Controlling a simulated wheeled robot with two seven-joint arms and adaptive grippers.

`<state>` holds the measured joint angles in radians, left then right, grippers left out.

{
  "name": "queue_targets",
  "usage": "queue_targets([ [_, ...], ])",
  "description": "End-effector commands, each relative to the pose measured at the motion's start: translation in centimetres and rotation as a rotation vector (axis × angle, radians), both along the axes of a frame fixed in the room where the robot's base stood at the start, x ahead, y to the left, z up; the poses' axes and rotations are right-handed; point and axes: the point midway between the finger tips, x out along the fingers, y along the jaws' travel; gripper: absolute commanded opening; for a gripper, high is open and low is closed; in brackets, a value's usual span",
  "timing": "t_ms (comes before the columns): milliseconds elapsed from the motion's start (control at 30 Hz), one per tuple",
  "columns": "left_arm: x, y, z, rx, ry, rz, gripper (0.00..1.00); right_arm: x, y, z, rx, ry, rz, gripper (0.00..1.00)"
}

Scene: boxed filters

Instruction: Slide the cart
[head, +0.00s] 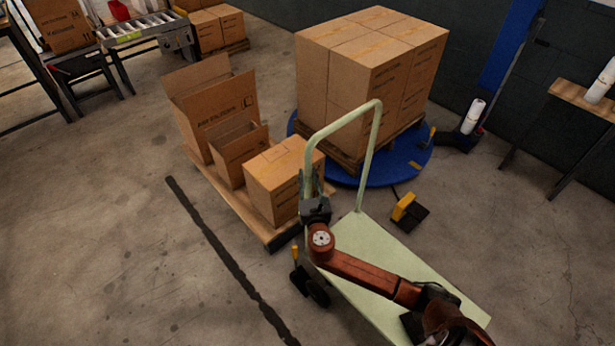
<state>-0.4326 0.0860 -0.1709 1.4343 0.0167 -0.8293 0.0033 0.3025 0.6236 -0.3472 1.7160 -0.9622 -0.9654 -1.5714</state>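The cart (405,263) is a pale green flat platform with a tall hoop handle (372,150) at its far end. My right arm reaches across the deck from the bottom right. My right gripper (310,178) is at the left upright of the handle, with its dark fingers pointing up along the post. The fingers overlap the post, and I cannot tell whether they are closed on it. My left gripper is out of view.
A pallet (228,192) with open and closed cartons stands close left of the cart. Behind it, stacked boxes (360,75) stand on a blue turntable (398,166). A yellow-and-black pedal (408,212) lies right of the handle. Floor left of the dark line (222,252) is clear.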

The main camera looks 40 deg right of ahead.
Motion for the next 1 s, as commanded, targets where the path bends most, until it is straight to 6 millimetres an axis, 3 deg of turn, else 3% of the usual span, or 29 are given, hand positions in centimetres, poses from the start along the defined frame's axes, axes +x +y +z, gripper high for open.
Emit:
queue_targets([
  [267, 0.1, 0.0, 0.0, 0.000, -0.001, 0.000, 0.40, 0.0, 0.0, 0.0, 0.000, 0.000, 0.000, 0.00],
  [767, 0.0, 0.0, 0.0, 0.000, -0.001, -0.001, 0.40, 0.0, 0.1, 0.0, 0.000, 0.001, 0.000, 0.00],
  [1000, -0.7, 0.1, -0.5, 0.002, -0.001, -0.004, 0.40, 0.2, 1.4, 0.0, 0.001, 0.000, 0.021, 0.00],
])
